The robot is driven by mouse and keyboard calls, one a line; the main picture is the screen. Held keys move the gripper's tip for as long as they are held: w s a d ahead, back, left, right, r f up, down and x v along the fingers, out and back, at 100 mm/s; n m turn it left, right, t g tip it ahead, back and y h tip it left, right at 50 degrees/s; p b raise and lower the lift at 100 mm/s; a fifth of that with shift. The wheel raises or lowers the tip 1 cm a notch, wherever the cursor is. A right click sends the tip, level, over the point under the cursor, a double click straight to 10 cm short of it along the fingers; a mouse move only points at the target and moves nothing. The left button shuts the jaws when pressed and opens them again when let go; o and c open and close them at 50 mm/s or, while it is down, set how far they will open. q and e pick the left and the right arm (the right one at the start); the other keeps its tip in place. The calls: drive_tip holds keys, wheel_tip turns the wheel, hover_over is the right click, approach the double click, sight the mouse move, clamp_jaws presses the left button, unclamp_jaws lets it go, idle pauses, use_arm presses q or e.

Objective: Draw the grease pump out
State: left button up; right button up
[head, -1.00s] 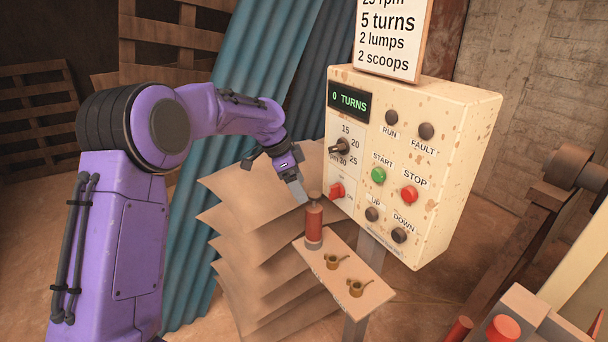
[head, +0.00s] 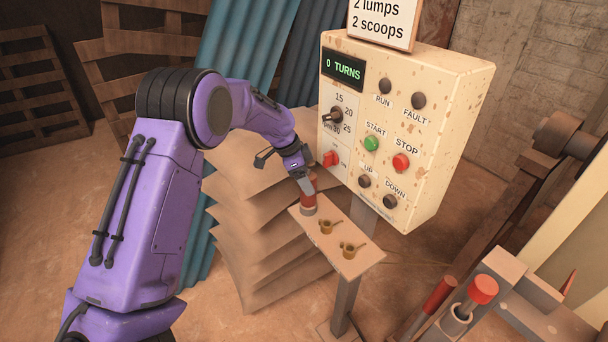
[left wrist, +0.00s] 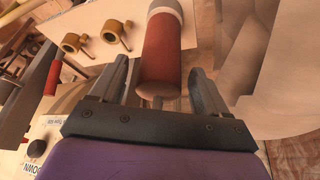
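I take the red cylinder (head: 309,200) with a grey base, standing upright at the left end of the small shelf, to be the grease pump. My left gripper (head: 304,184) is at its upper part and hides its top in the head view. In the left wrist view the red body (left wrist: 162,55) lies between the two fingers of the left gripper (left wrist: 158,72), with a visible gap on each side. The fingers are apart and do not look closed on it. My right gripper is not in view.
Two small brass cups (head: 327,227) with handles sit on the shelf (head: 359,262) beside the pump. The control box (head: 440,130) stands close behind, its display reading 0 TURNS. Stacked brown sheets (head: 262,262) are left of the shelf. Red-topped parts (head: 483,289) are lower right.

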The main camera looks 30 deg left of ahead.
use_arm(q)
drive_tip(key=shift+r, duration=0.1)
drive_tip(key=c, duration=1.1)
drive_tip(key=shift+r+p, duration=2.25)
drive_tip(key=shift+r, duration=0.15)
